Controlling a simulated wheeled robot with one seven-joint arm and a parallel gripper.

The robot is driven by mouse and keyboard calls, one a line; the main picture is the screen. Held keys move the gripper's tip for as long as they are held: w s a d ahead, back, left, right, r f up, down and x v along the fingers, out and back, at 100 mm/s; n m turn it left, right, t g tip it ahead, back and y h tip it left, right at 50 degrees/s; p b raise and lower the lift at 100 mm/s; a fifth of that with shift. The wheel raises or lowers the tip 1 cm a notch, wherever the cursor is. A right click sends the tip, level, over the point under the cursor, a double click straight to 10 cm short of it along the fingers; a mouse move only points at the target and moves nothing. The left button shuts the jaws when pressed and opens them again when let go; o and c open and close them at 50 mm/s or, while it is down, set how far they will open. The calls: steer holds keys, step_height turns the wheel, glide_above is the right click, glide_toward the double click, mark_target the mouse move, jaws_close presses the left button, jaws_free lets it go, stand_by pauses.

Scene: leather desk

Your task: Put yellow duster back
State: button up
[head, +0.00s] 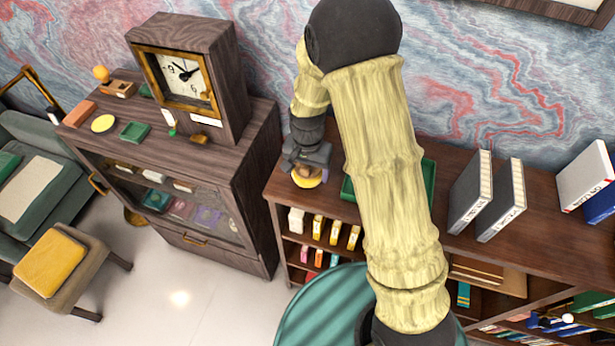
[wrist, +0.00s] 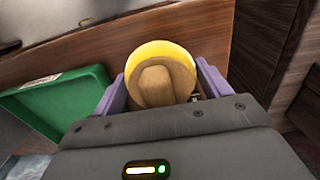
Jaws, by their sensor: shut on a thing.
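The yellow duster (wrist: 165,86) has a tan rounded handle and a yellow round rim. My gripper (wrist: 160,90) is shut on it, with a purple finger on each side in the wrist view. In the head view my gripper (head: 308,163) points down at the left end of the low brown bookshelf's top (head: 284,184). The duster's yellow edge (head: 307,180) shows just under it. I cannot tell whether the duster touches the wood. A green tray (wrist: 62,106) lies to the left of the duster in the wrist view; my arm partly hides this tray (head: 429,182) in the head view.
Dark upright books (head: 470,190) stand on the bookshelf's right part. A taller cabinet (head: 235,158) at left bears a clock (head: 184,75), a flat yellow disc (head: 103,123) and a small green tray (head: 134,132). A green round seat (head: 320,305) is in front of the shelf.

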mark_target(308, 179)
steer(key=shift+f+p, duration=0.8)
steer(key=shift+f, duration=1.3)
steer(key=shift+f, duration=0.2)
steer(key=o, duration=0.9)
steer(key=shift+r, duration=0.1)
